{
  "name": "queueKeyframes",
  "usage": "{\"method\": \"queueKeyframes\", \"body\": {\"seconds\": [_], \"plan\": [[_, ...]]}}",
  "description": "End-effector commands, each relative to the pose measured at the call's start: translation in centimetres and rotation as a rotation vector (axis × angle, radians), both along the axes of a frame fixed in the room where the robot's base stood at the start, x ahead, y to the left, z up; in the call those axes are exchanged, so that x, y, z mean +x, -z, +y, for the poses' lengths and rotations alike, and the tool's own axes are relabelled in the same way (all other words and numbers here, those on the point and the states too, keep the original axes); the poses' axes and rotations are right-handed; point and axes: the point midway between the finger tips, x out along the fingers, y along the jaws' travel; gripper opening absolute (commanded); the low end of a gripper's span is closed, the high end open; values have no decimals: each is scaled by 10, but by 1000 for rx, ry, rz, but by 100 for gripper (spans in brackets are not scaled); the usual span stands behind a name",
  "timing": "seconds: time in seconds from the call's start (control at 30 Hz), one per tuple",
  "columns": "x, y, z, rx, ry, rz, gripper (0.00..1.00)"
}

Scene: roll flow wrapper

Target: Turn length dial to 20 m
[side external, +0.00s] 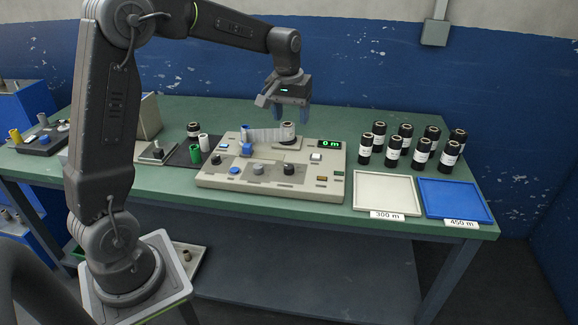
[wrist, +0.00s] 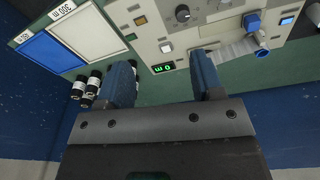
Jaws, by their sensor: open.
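The beige wrapper machine (side external: 215,178) stands mid-bench. Its green display (side external: 329,143) reads "0 m" and also shows, upside down, in the wrist view (wrist: 163,68). On its front part are a blue knob (side external: 234,170), a grey knob (side external: 258,168) and a black knob (side external: 288,169). I cannot read which one is the length dial. A dark knob (wrist: 183,13) shows at the top of the wrist view. My gripper (side external: 290,117) is open and empty, above the back of the machine near the film roll (side external: 288,130). Its two blue fingers are apart in the wrist view (wrist: 164,76).
Several black rolls (side external: 393,150) stand at the back right, behind a white tray (side external: 384,194) labelled 300 m and a blue tray (side external: 455,199) labelled 450 m. Film (side external: 265,135) spans the machine's back.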

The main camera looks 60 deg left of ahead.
Motion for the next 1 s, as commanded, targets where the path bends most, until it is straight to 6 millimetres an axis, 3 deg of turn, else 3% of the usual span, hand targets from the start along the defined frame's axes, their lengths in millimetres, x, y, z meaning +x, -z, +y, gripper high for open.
{"method": "queueKeyframes", "body": {"seconds": [0.1,0.3,0.57,1.0], "plan": [[26,37,36,-24,-91,56,61],[45,77,70,-46,-178,105,61],[47,99,77,-53,-197,118,61],[47,185,76,-53,-195,118,61]]}}
